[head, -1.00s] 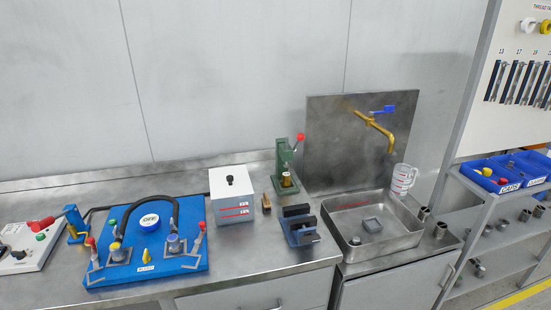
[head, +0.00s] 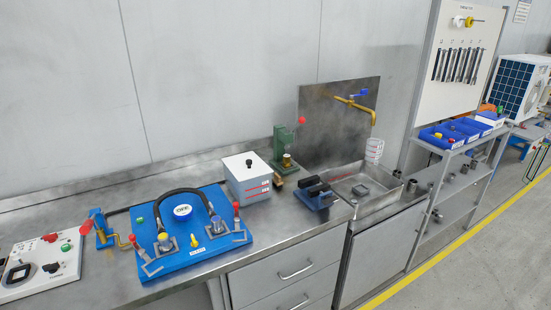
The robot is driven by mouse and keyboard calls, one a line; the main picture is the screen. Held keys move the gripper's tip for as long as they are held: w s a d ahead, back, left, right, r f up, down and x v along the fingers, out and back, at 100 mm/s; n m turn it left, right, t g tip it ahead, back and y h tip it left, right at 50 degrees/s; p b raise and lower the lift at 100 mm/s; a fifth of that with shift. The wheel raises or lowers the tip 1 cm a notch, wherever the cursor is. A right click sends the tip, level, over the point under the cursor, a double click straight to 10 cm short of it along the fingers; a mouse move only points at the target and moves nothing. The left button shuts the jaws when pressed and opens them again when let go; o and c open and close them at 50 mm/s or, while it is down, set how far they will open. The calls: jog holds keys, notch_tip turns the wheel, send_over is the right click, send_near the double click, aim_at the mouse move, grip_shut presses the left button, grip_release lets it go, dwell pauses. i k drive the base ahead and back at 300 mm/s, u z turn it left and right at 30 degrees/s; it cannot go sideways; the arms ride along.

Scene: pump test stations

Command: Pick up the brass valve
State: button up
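No separate part is clearly recognisable as the brass valve. A brass-coloured piece (head: 287,161) stands upright in the green hand press (head: 284,144) at the back of the bench. A brass tap (head: 357,105) with a blue lever is fixed to the metal splash panel above the sink. A small yellow fitting (head: 194,242) stands on the blue pump board (head: 223,257), near its front edge. Which of these is the valve I cannot tell. My gripper is not in view.
The steel bench (head: 125,285) also carries a white box (head: 248,180), a dark vise (head: 317,192) and a control panel (head: 40,265). The sink (head: 375,200) holds a small grey block. A shelf rack with blue bins (head: 447,137) stands right. The floor past the yellow line is clear.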

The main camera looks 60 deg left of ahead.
aim_at(287, 160)
jog(key=u, duration=1.3)
